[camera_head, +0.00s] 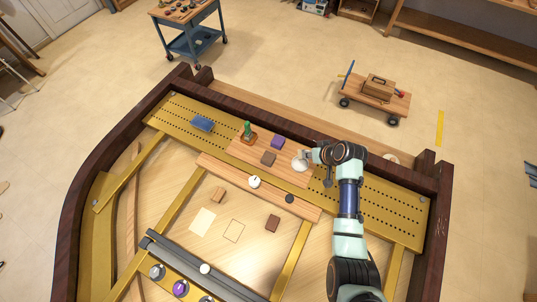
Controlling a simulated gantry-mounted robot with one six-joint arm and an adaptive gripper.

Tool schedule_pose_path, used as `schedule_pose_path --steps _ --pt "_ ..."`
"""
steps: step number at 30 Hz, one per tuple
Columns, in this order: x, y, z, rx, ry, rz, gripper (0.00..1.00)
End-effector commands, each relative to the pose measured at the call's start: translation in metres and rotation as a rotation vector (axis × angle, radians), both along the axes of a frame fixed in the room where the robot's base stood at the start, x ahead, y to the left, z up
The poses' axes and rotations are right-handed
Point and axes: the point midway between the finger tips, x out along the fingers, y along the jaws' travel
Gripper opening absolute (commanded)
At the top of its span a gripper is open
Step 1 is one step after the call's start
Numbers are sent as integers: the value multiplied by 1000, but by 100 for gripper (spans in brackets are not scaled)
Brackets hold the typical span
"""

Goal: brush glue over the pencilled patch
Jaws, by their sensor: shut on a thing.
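The pencilled patch (234,231) is a thin rectangular outline on the pale wooden board in the lower middle. My gripper (308,156) is at the right end of the wooden tray board, well up and to the right of the patch. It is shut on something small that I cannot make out. A round white pot or dish (299,164) is right beside or under the gripper tips. Whether they touch it is unclear. No glue brush can be told for certain. A green upright item (247,130) stands in a small wooden block on the tray board.
A pale card (202,221) lies left of the patch, with a wooden block (218,195) above it and a dark brown block (273,222) to the right. A purple block (278,142), blue item (203,124) and white dial (254,182) are farther up. A grey rail (205,267) runs below.

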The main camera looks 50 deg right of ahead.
Motion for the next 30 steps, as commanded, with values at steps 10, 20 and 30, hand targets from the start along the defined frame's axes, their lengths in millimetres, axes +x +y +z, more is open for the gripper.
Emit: schedule_pose_path --steps 10,20,30 --pt "-4 -4 -11 -4 -6 -9 0" --pt "-3 -3 -52 -4 -5 -8 0" --pt "-3 -3 -60 -4 -5 -8 0"
